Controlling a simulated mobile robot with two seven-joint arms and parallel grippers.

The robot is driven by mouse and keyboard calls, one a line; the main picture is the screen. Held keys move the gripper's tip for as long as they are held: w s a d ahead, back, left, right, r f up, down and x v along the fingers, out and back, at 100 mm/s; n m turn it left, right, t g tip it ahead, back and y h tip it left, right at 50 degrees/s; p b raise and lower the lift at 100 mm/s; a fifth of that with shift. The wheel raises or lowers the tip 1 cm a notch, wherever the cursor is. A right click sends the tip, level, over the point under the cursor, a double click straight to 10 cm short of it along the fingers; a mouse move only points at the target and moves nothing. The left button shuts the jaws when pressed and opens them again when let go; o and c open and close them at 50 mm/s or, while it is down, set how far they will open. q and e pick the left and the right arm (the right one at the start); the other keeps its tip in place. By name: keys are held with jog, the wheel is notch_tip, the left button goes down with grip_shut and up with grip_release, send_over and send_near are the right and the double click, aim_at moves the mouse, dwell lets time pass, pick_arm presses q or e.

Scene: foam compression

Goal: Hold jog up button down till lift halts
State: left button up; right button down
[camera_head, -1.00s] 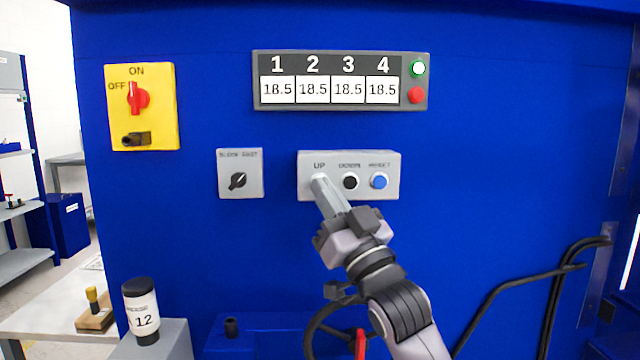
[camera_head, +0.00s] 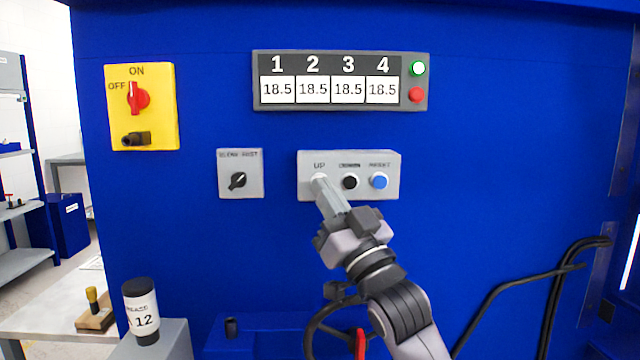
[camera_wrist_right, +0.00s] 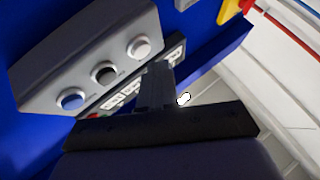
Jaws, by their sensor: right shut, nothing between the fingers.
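The grey button box (camera_head: 390,160) on the blue panel carries an UP button (camera_head: 318,178), a black button (camera_head: 350,182) and a blue button (camera_head: 380,181). My right gripper (camera_head: 322,184) is shut and empty, its fingertips over the UP button and partly hiding it. In the right wrist view the closed fingers (camera_wrist_right: 160,70) end close beside the white UP button (camera_wrist_right: 138,46); I cannot tell whether they touch it or whether it is pressed in. The display (camera_head: 341,88) above reads 18.5 under 1, 2, 3 and 4. My left gripper is not in view.
A selector knob box (camera_head: 240,173) and yellow ON/OFF switch plate (camera_head: 141,106) are to the left. A labelled bottle (camera_head: 141,310) stands lower left. Black hoses (camera_head: 530,283) hang lower right.

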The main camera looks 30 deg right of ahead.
dwell(0.3)
jog(key=shift+w+d, duration=0.2)
jog(key=shift+w, duration=0.15)
jog(key=shift+w+d, duration=0.25)
jog(key=shift+w, duration=0.15)
dwell(2.5)
jog(key=shift+s, duration=0.1)
dwell(2.4)
jog(key=shift+s+a+p, duration=0.4)
jog(key=shift+s+a, duration=0.05)
jog(key=shift+s, duration=0.2)
jog(key=shift+s+a+p, duration=0.1)
jog(key=shift+s+a, duration=0.35)
jog(key=shift+s, duration=0.25)
jog(key=shift+s+a+p, duration=0.1)
jog(key=shift+s+a, duration=0.3)
jog(key=shift+s, duration=0.3)
jog(key=shift+s+a+p, duration=0.1)
jog(key=shift+s+a, duration=0.35)
jog(key=shift+s, duration=0.25)
